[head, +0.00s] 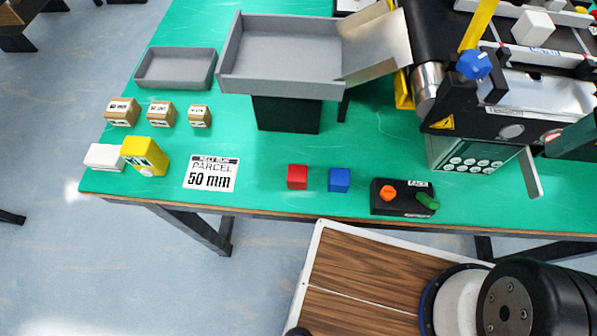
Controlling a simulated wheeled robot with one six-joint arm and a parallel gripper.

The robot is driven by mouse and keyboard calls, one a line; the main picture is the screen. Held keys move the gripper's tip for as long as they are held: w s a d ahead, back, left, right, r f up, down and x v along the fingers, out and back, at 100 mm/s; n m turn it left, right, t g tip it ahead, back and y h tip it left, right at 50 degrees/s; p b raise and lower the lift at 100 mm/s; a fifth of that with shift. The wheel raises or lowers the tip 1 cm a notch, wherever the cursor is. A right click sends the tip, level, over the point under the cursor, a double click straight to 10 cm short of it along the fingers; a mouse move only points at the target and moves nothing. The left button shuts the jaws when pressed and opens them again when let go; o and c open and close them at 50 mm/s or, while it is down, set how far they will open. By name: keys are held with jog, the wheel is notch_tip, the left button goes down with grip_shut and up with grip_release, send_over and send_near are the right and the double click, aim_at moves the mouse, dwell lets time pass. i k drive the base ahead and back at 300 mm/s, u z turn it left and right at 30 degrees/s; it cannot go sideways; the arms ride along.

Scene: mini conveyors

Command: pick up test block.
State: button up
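No block carries a readable "test block" label, so I cannot tell which one it is. A red cube (297,177) and a blue cube (339,180) stand side by side, slightly apart, near the green table's front edge. Another white block (533,27) sits up on the conveyor machine at the far right. My gripper is not in view; only part of my arm shows at the bottom right.
A raised grey chute tray (280,50) and the conveyor (425,35) stand behind.

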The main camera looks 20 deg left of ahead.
aim_at(297, 177)
jog(key=k, duration=0.5)
jog(key=z, duration=2.05)
jog(key=k, duration=1.6)
jog(key=u, duration=1.3)
